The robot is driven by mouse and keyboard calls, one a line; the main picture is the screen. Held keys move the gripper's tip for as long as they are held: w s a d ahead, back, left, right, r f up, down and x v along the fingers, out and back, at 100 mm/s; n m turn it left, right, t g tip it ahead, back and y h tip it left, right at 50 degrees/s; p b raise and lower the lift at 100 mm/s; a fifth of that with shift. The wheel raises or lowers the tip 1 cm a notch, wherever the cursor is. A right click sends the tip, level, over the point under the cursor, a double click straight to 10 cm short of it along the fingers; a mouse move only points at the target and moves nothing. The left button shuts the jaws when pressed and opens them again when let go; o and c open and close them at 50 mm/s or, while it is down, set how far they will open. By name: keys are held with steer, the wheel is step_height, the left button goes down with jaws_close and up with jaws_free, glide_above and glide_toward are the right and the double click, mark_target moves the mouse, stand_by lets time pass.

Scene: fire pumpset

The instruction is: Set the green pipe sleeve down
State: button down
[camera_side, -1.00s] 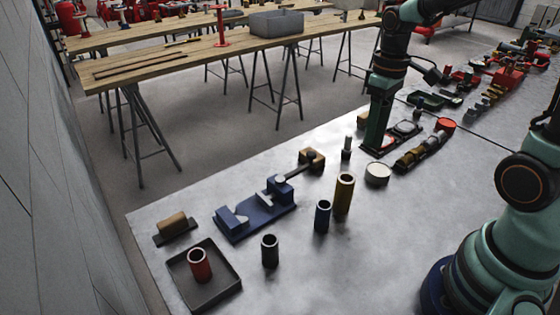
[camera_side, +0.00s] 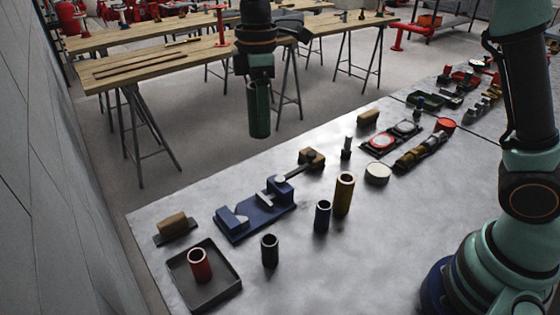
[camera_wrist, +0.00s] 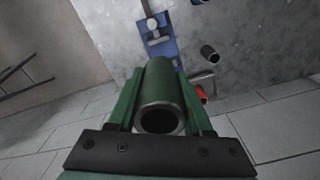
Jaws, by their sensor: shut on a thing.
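The green pipe sleeve (camera_side: 259,110) hangs upright in the air in the side view, under my gripper (camera_side: 258,80). In the wrist view the sleeve (camera_wrist: 160,95) lies between the two green fingers, with its round open end toward the camera. My gripper (camera_wrist: 158,100) is shut on it. In the side view the sleeve appears above the far table edge, behind the blue vise; its exact height is hard to tell.
On the metal table stand a blue vise (camera_side: 255,211), a dark sleeve (camera_side: 270,251), a blue sleeve (camera_side: 322,216) and a brass sleeve (camera_side: 343,194). A red sleeve (camera_side: 200,265) stands in a dark tray (camera_side: 222,291). The table's front middle is clear.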

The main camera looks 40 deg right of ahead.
steer(key=shift+n, duration=0.9)
steer(key=a+f, duration=0.1)
steer(key=f, duration=0.5)
steer(key=a+f, duration=0.1)
steer(key=f, duration=0.6)
steer(key=a+f, duration=0.2)
steer(key=f, duration=0.5)
steer(key=shift+w+a+f, duration=0.1)
steer(key=shift+w, duration=0.05)
steer(key=shift+c, duration=1.5)
jaws_free()
steer(key=shift+f, duration=0.15)
